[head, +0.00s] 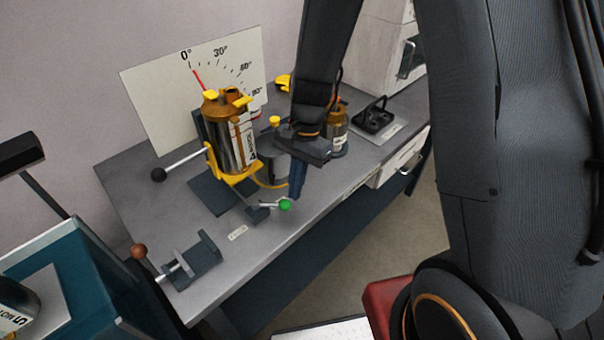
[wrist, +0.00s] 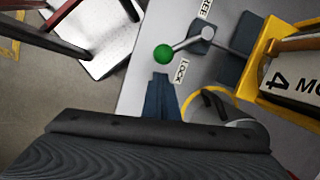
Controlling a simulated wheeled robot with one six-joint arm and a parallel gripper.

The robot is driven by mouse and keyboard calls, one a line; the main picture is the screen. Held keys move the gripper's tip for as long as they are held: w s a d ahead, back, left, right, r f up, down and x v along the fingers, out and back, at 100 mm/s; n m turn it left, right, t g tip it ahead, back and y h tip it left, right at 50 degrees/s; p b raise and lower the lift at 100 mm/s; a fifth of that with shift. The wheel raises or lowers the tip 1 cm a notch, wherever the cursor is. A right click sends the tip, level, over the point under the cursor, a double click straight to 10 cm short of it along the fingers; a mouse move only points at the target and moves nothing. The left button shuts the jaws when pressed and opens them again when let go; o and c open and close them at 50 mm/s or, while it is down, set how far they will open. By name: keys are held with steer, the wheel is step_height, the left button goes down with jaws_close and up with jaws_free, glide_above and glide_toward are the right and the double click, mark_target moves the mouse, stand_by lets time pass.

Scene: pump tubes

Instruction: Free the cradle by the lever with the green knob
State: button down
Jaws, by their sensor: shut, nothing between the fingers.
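The green knob (head: 285,204) is on the end of a short metal lever (head: 268,206) on a dark base at the bench's front edge. The wrist view shows the knob (wrist: 163,54) nearer the LOCK label (wrist: 181,72) than the FREE label (wrist: 205,8). My gripper (head: 296,193) is shut and empty, pointing down close beside the knob; its fingertips also show in the wrist view (wrist: 161,84), just below the knob. I cannot tell whether they touch.
A black-knobbed rod (head: 180,164) sticks out left from the cradle. A clamp (head: 190,264) with a brown knob stands at the bench's front left. Bare bench lies around the lever base.

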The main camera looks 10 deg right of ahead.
steer(key=shift+s+a+r, duration=0.1)
steer(key=shift+s+a, duration=0.2)
steer(key=shift+a, duration=0.05)
steer(key=shift+s, duration=0.1)
steer(key=shift+s+d+m+p, duration=0.1)
steer(key=shift+s+m+p, duration=0.1)
steer(key=shift+m+p, duration=0.1)
